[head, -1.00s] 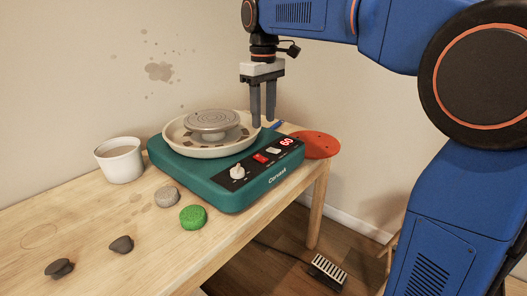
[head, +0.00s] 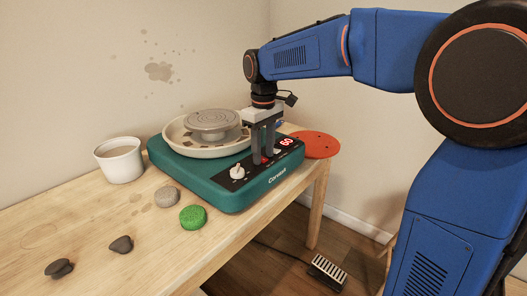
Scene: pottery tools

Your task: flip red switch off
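The teal pottery wheel (head: 222,192) sits on the wooden table with a dark control panel on its front right. The red switch (head: 264,161) is on that panel, mostly hidden behind my fingertips; only a bit of red shows. Its position cannot be told. My gripper (head: 262,156) points straight down at the switch, with a narrow gap between its two fingers. Whether the tips touch the switch cannot be told. A white knob (head: 237,172) is left of the switch, and a red display (head: 287,141) reading 60 is lit on the right.
A cream splash pan with a grey wheel head (head: 212,120) is just left of my gripper. A white cup (head: 120,160), a green sponge (head: 193,217), a grey disc (head: 167,196) and dark stones (head: 121,245) lie left and front. An orange disc (head: 317,145) is at right.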

